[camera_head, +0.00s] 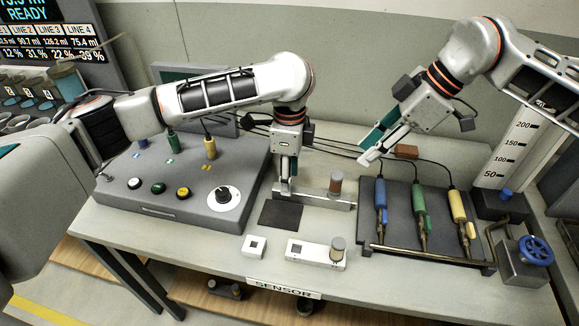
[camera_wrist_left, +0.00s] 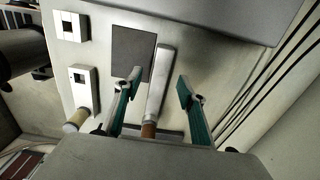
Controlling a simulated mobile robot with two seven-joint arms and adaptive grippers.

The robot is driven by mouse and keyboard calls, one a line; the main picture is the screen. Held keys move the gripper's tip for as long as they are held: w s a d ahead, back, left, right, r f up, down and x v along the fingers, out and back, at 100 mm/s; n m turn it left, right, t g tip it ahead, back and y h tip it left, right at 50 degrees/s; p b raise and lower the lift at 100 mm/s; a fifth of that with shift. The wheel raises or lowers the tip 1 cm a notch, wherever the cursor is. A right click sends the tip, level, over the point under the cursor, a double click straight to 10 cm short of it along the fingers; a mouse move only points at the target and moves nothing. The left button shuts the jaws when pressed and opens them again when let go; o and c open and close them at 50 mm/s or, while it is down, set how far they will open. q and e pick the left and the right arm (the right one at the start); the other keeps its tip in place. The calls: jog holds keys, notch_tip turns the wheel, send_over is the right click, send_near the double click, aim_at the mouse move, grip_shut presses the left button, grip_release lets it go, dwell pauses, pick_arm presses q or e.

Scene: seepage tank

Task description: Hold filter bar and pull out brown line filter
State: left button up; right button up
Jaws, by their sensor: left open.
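The grey filter bar (camera_head: 312,197) lies on the bench, with the brown line filter (camera_head: 336,184) standing at its right end. My left gripper (camera_head: 286,190) points down over the bar's left part. In the left wrist view its green-padded fingers (camera_wrist_left: 158,88) are apart, with the light bar (camera_wrist_left: 160,80) between them. The brown filter (camera_wrist_left: 148,131) shows there at the bar's near end, partly hidden by the wrist. Contact with the bar cannot be told. My right gripper (camera_head: 370,158) is in the air right of the brown filter; its fingers overlap in view.
A second bar (camera_head: 310,251) with a tan-topped filter (camera_head: 338,243) lies in front, beside a small white block (camera_head: 254,246). The rack (camera_head: 398,232) holds blue, green and yellow probes on the right; a control box (camera_head: 220,170) is left.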

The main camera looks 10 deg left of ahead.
pick_arm(q)
jog(key=shift+f, duration=2.5)
grip_shut()
